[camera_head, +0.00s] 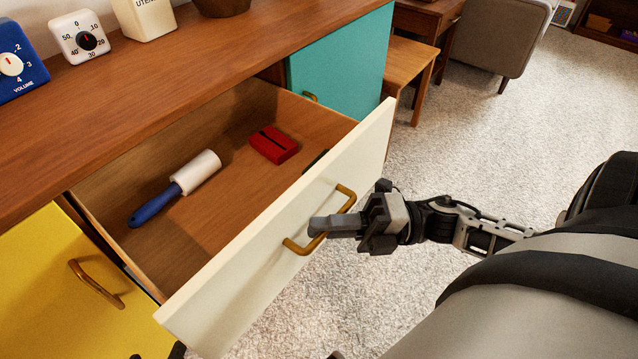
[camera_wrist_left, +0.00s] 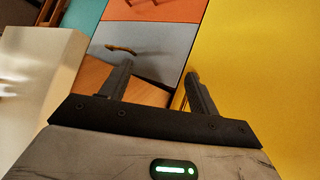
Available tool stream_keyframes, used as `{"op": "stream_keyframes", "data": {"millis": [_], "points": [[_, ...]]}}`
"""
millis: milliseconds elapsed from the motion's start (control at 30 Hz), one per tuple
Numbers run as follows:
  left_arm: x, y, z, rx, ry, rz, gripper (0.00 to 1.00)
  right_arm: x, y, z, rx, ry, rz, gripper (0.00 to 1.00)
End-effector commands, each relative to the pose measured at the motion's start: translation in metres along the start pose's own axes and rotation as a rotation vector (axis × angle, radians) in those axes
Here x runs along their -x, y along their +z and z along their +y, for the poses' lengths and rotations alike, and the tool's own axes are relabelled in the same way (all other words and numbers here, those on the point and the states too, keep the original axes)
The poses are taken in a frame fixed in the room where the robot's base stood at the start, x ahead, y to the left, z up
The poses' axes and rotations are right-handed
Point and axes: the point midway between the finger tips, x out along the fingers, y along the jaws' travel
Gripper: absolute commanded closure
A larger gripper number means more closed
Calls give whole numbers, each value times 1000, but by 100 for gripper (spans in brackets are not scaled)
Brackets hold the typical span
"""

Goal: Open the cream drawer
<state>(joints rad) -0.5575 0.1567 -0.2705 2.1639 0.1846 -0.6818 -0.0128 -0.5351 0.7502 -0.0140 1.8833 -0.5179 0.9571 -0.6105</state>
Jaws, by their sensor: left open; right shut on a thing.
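The cream drawer (camera_head: 275,225) is pulled well out of the wooden hutch, its inside showing. My right gripper (camera_head: 318,226) is shut on the brass handle (camera_head: 345,196) of its front. Inside the drawer lie a lint roller (camera_head: 178,187) with a blue grip and a red block (camera_head: 273,144) with a dark slot. A small dark item is partly hidden behind the front panel. My left gripper (camera_wrist_left: 158,72) is open with nothing between its fingers in the left wrist view. A cream panel (camera_wrist_left: 38,95), probably the drawer, is left of it.
A yellow front (camera_head: 70,285) with a brass handle is left of the drawer, a teal one (camera_head: 340,65) to the right. A blue volume-dial box (camera_head: 18,62), white timer (camera_head: 79,37) and utensil holder (camera_head: 145,15) stand on top. Carpet (camera_head: 480,130) is clear at right.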

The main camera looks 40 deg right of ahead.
Motion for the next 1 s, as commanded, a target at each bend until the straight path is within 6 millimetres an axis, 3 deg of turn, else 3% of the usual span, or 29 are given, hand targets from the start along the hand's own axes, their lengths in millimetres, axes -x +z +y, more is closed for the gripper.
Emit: {"op": "stream_keyframes", "data": {"millis": [200,567,600,667,1000], "points": [[11,-5,3,5,-1,19,39,3,-7,2,-1,2,16,100],[11,-5,2,5,-5,22,39,4,-8,2,1,3,18,100],[11,-5,2,5,-5,21,39,4,-8,2,1,2,18,86],[11,-5,2,5,-5,20,39,4,-8,2,1,2,18,70],[10,-2,2,6,-6,15,39,4,-9,2,-1,2,18,68]]}}
